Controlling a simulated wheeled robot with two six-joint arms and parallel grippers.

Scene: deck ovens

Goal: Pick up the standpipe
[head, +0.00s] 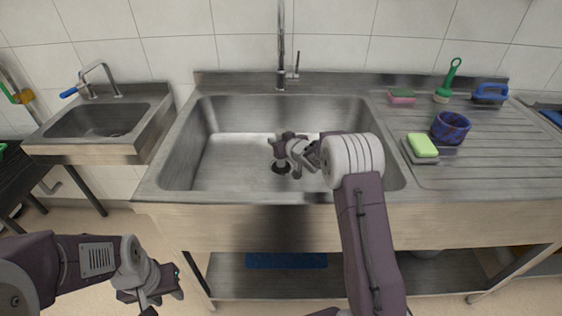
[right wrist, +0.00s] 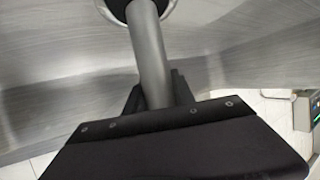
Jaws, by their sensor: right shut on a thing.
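The standpipe (right wrist: 150,55) is a plain grey tube in the right wrist view. It runs from between my right gripper's jaws (right wrist: 155,95) to the dark drain opening with a bright metal rim (right wrist: 170,10). My right gripper (head: 281,152) is shut on the tube, down in the large sink basin (head: 225,165) over the drain (head: 280,168). In the head view the gripper and arm hide most of the tube. I cannot tell whether its lower end sits in the drain or just above it. My left gripper (head: 165,290) is low at the left, in front of the sink; its jaws are unclear.
A tall tap (head: 281,50) stands behind the basin. The drainboard at right holds a sponge (head: 422,145), a blue patterned cup (head: 450,127), a pink-green sponge (head: 402,96), a green brush (head: 447,82) and a blue-handled brush (head: 490,92). A small sink (head: 100,125) is at left.

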